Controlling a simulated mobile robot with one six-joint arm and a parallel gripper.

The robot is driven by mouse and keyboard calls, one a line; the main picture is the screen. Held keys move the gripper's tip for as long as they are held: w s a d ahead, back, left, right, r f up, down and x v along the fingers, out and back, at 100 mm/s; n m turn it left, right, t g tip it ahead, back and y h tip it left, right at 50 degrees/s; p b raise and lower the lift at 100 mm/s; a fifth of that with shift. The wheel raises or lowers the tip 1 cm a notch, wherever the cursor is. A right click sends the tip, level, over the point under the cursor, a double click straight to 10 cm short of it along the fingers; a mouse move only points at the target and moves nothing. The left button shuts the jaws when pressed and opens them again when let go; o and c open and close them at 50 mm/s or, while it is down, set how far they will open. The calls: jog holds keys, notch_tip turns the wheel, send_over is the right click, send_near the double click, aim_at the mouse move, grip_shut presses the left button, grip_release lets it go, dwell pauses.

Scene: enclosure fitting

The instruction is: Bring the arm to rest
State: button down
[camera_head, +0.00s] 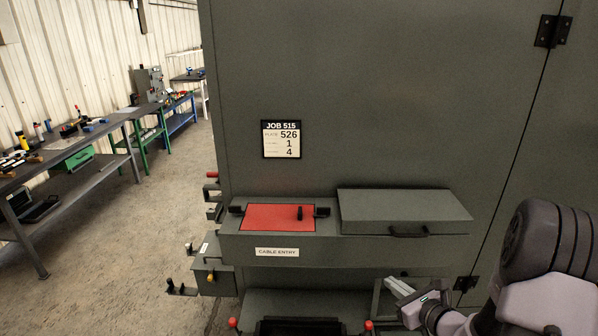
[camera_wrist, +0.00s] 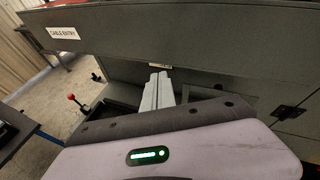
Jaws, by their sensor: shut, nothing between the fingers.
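My gripper (camera_head: 390,281) is at the lower right in the head view, low in front of the grey cabinet (camera_head: 360,90) and below its ledge. Its pale fingers are together, with nothing between them. In the wrist view my gripper (camera_wrist: 159,74) points away toward the cabinet's lower front, under the ledge marked CABLE ENTRY. My arm comes in from the right edge of the head view. I cannot tell whether the fingers touch the cabinet.
The ledge holds a red panel (camera_head: 266,217) with black clips and a grey lidded box (camera_head: 403,211). A lower shelf has red-knobbed levers (camera_head: 233,323). Workbenches (camera_head: 75,150) with tools line the left wall. The concrete floor (camera_head: 150,220) between is clear.

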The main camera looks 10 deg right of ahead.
jog(key=s+a+r+n+g+y+b, duration=0.25)
jog(key=s+a+n+g+b, duration=0.2)
jog(key=a+n, duration=0.6)
jog(key=s+a+r+n+g+y+b, duration=0.1)
jog(key=s+a+n+g+y+b, duration=0.35)
jog(key=a, duration=1.05)
jog(key=s+f+n+h+b, duration=0.2)
jog(key=s+n+h+b, duration=0.1)
jog(key=s+n, duration=0.3)
jog(key=s+f+n+t+h+b, duration=0.1)
jog(key=s+f+n+h+b, duration=0.1)
jog(key=s+n+h+b, duration=0.2)
jog(key=s+n, duration=0.3)
jog(key=s, duration=0.3)
jog(key=shift+s+d+f+b, duration=0.2)
jog(key=shift+d+b, duration=0.1)
jog(key=shift+d, duration=0.1)
